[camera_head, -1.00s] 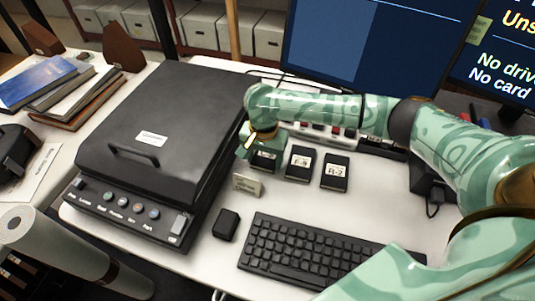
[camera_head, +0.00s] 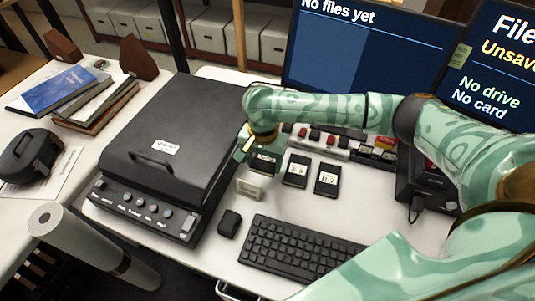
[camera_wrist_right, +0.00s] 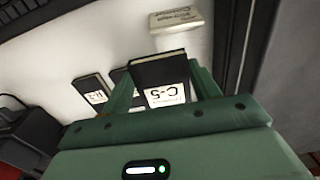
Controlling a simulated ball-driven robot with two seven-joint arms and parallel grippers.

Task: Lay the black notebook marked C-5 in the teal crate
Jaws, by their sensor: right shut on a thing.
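The black notebook marked C-5 (camera_wrist_right: 161,75) has a white label and sits between the fingers of my right gripper (camera_wrist_right: 165,100) in the right wrist view. The gripper is shut on it. In the head view my right gripper (camera_head: 257,145) is low over the white desk, just right of the black scanner, with a dark notebook (camera_head: 265,163) partly hidden under it. I cannot tell whether the notebook touches the desk. The teal crate is in neither view. My left gripper is not in view.
Two other labelled black notebooks (camera_head: 296,171) (camera_head: 327,180) lie close to the right of my gripper. A small pale block (camera_head: 249,188) stands in front of it. The black scanner (camera_head: 165,140) is at left, the keyboard (camera_head: 297,257) in front, a monitor (camera_head: 365,50) behind.

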